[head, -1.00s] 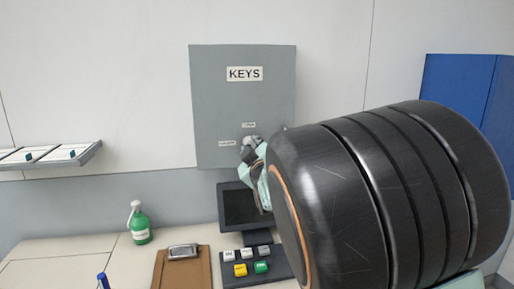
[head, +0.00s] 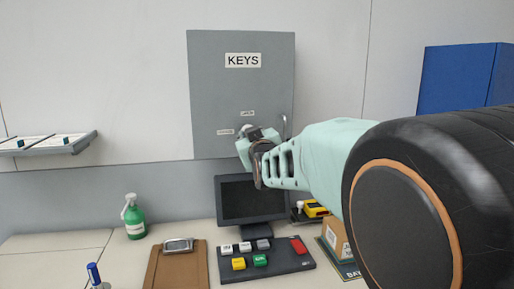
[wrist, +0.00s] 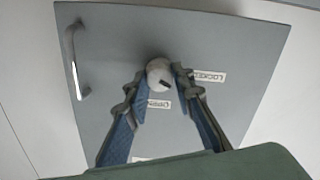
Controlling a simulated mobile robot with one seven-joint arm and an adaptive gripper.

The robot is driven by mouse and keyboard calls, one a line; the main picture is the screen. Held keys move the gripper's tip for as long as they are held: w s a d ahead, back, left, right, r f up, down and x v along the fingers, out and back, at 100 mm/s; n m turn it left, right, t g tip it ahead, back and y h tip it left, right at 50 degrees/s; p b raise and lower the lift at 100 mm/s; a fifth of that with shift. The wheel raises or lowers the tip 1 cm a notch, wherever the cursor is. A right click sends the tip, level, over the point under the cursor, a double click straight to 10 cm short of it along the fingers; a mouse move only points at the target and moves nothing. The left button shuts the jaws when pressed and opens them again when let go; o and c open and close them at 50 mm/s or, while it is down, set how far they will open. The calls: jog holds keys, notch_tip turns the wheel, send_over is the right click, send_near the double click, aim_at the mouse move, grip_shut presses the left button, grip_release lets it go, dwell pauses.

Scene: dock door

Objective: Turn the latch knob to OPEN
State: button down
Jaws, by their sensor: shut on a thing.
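The latch knob (wrist: 158,72) is a round pale grey knob on the grey KEYS cabinet (head: 215,85). In the wrist view it sits between the two fingertips of my gripper (wrist: 156,79), which is shut on it. A dark mark on the knob points to the lower right in that view, between the OPEN label (wrist: 158,104) and the LOCKED label (wrist: 208,77). In the head view my gripper (head: 257,146) is at the cabinet's lower part and mostly hides the knob. The two small labels there are too small to read surely.
The cabinet's bar handle (wrist: 75,62) is beside the knob. Below are a dark monitor (head: 240,200), a button panel (head: 262,262), a clipboard (head: 178,268) and a green spray bottle (head: 134,218). A blue cabinet (head: 455,80) stands at right.

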jog(key=shift+m+b, duration=5.45)
jog(key=shift+m, duration=0.75)
jog(key=c, duration=1.7)
grip_release()
jog(key=shift+o, duration=0.2)
jog(key=shift+r, duration=0.2)
